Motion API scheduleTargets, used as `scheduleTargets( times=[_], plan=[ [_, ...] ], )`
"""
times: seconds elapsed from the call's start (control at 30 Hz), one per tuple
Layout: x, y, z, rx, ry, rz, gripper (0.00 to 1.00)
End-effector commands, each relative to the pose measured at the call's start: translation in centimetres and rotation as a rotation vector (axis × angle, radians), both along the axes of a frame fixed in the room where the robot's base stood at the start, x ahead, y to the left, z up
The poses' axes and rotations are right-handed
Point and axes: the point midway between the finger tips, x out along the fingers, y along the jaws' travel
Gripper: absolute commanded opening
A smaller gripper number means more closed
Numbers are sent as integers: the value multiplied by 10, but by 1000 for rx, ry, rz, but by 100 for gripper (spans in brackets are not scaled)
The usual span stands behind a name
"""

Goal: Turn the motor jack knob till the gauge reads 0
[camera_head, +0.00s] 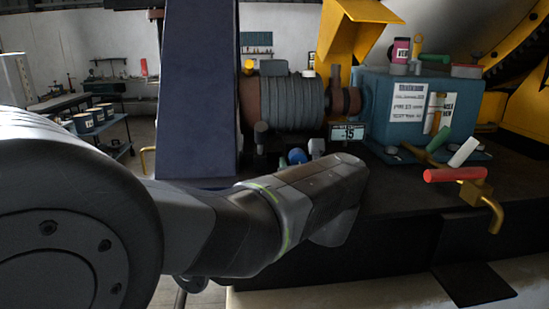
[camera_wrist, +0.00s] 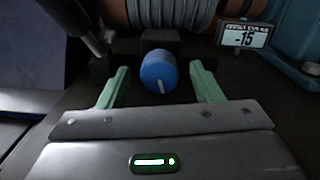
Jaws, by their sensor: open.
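The blue motor jack knob (camera_wrist: 159,72) with a white line on its face sits between my gripper's fingers in the wrist view, in front of a dark block. My gripper (camera_wrist: 160,82) is open, one green finger on each side of the knob with a gap on both sides. In the head view the knob (camera_head: 296,156) shows just above my wrist, and my arm hides most of the fingers. The gauge (camera_wrist: 246,35) reads -15 in the wrist view; the gauge (camera_head: 347,133) stands right of the knob in the head view.
A grey ribbed motor (camera_head: 287,101) stands behind the knob. A teal gearbox (camera_head: 378,100) is to its right. A red-handled valve (camera_head: 456,175) is on the dark bench at right. A dark blue post (camera_head: 196,100) rises at left. A dark rod (camera_wrist: 90,32) stands near the left finger.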

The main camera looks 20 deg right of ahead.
Motion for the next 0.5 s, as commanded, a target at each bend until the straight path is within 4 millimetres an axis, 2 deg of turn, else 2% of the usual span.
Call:
scheduleTargets(
  times=[0.2,0.5],
  plan=[
    [17,-3,0,0,0,1,59],
    [18,-4,0,-1,0,0,59]
  ],
)
